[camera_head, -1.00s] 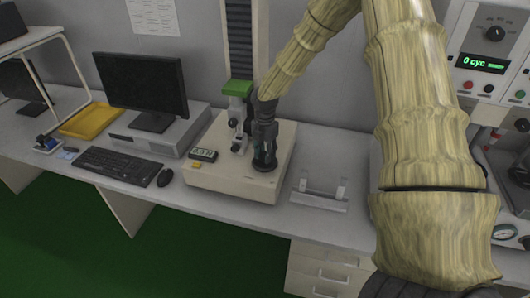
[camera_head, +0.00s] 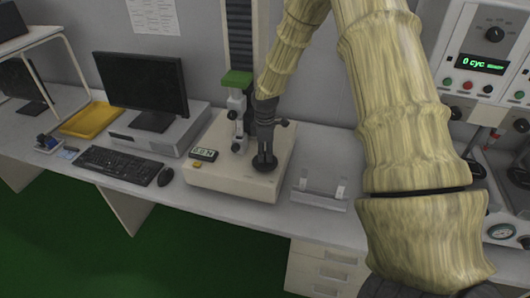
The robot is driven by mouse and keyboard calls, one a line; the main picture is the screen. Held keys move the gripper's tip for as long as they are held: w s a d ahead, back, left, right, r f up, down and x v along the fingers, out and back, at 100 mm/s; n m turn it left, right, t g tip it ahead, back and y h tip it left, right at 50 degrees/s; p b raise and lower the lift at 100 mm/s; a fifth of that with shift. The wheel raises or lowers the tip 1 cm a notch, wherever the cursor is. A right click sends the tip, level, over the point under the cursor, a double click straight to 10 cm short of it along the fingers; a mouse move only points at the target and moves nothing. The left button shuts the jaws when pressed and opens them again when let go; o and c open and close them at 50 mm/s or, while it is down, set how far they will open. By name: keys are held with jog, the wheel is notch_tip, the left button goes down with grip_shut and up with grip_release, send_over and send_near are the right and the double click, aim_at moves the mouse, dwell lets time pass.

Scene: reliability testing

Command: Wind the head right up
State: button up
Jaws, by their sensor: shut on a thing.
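The test stand has a dark upright column (camera_head: 240,35) rising behind a cream base (camera_head: 232,178). The head, with a green block (camera_head: 236,78) on top, sits on the lower part of the column, above the grips (camera_head: 237,138). My gripper (camera_head: 265,150) comes down over the right part of the base, right of the grips. It is shut on a dark wheel-like part (camera_head: 264,165) on the base top; the fingers and wrist hide most of its handle. A small display (camera_head: 203,154) and a yellow button (camera_head: 196,165) are at the base's front left.
A monitor (camera_head: 142,85), keyboard (camera_head: 118,165), mouse (camera_head: 165,177) and yellow tray (camera_head: 90,120) lie to the left. A small metal fixture (camera_head: 318,194) is right of the base. A control panel (camera_head: 488,60) stands at far right.

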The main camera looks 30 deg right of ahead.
jog(key=m, duration=1.3)
jog(key=shift+m, duration=0.4)
jog(key=m, duration=0.5)
jog(key=shift+a+m, duration=0.1)
jog(key=shift+m, duration=2.2)
jog(key=shift+s, duration=0.1)
jog(key=o, duration=1)
jog(key=shift+o, duration=0.2)
